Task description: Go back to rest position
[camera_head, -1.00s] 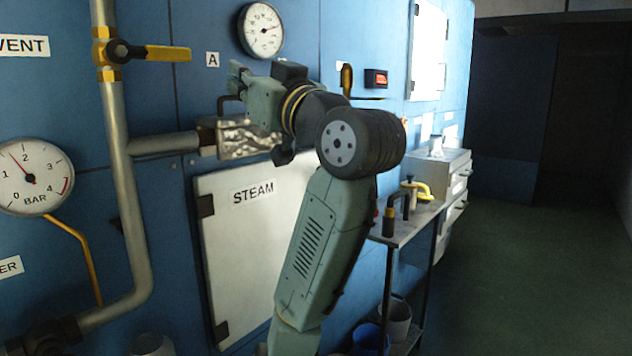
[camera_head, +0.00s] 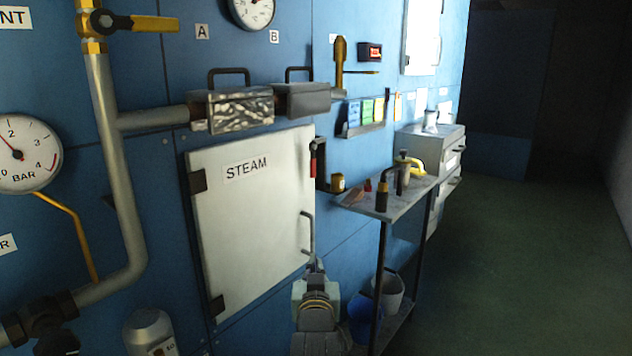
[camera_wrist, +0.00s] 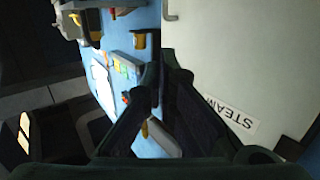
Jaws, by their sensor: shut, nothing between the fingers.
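My gripper (camera_wrist: 160,62) shows in the wrist view with its dark fingers closed together and nothing between them. In the head view my gripper (camera_head: 317,268) is low, in front of the lower right corner of the white STEAM door (camera_head: 250,215), partly hidden by my own wrist. I cannot tell whether it touches the door or its handle. The STEAM door also fills the right of the wrist view (camera_wrist: 235,50), turned on its side.
A narrow side table (camera_head: 400,200) with small tools stands right of the door, with a blue bucket (camera_head: 362,318) below. Two handled metal boxes (camera_head: 232,108) (camera_head: 303,100) sit above the door. A vertical pipe (camera_head: 110,150) runs at left. The floor (camera_head: 530,260) at right is clear.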

